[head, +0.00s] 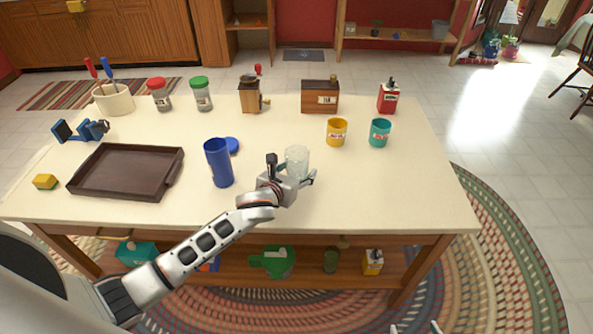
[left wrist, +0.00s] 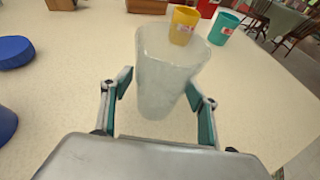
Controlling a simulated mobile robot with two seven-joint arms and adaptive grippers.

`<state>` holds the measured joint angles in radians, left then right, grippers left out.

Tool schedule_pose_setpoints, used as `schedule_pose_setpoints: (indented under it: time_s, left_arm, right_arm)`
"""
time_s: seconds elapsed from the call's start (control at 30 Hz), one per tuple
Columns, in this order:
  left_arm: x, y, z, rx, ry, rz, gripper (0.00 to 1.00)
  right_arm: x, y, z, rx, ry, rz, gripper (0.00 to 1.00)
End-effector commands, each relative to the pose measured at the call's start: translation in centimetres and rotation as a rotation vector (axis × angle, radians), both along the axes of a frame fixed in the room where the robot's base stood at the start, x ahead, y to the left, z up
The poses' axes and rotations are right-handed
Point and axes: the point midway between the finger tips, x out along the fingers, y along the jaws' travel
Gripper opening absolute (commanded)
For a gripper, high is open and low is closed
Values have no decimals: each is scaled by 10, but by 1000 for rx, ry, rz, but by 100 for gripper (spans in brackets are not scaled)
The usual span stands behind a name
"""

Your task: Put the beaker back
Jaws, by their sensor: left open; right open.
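The clear glass beaker (head: 297,158) stands upright on the cream tabletop, right of the blue cylinder. My left gripper (head: 291,173) is at the beaker, its arm coming in from the lower left. In the left wrist view, the beaker (left wrist: 166,65) stands between and just beyond the fingertips of my open left gripper (left wrist: 159,90). Gaps show on both sides, and I cannot tell whether either finger touches it. Only the tips of my right gripper (head: 415,328) show at the bottom edge in the head view; it is open and away from the table.
The blue cylinder (head: 218,163) and blue lid (head: 232,145) are left of the beaker. The yellow cup (head: 337,132) and teal cup (head: 380,132) stand behind it to the right. A dark tray (head: 84,190) lies left. The table's right front is clear.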

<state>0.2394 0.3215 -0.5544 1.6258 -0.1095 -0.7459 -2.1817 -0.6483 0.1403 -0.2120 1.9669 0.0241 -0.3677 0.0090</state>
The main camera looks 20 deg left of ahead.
Motion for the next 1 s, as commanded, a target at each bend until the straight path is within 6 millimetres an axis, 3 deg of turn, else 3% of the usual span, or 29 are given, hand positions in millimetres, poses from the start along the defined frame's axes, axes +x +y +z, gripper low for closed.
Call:
schedule_pose_setpoints:
  time_s: [0.23,0.7,1.0]
  left_arm:
    - [-13,2,9,1,0,-2,59]
    - [-94,11,43,1,0,0,59]
    - [-110,13,50,0,-1,0,59]
  right_arm:
    - [-1,0,2,-1,3,0,60]
    - [-1,0,12,-1,5,0,60]
    - [-1,0,15,0,3,0,60]
